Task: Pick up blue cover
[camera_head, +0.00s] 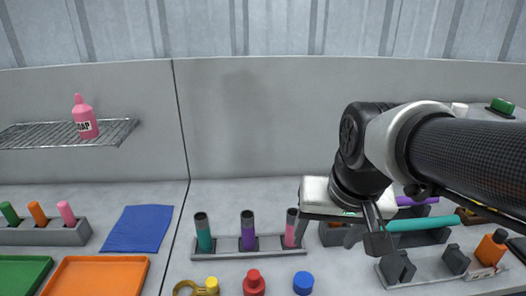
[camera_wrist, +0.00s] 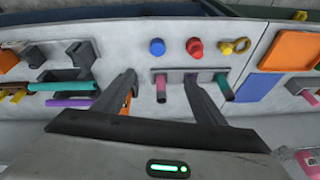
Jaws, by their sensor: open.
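The blue cover (camera_head: 303,283) is a small round cap on the grey table at the front, right of a red cap. In the wrist view the blue cover (camera_wrist: 157,47) lies beyond the fingertips, near the top middle, fully visible. My gripper (camera_head: 358,238) is above the table to the right of and behind the cover. In the wrist view my gripper (camera_wrist: 160,78) has its two fingers spread apart, with nothing held between them.
A red cap (camera_head: 254,283) and a yellow ringed part (camera_head: 207,287) are left of the cover. A grey rack (camera_head: 267,247) with several coloured tubes stands behind. A turquoise tube (camera_head: 425,223) and grey holders (camera_head: 397,270) are at right. A blue mat (camera_head: 139,229) lies left.

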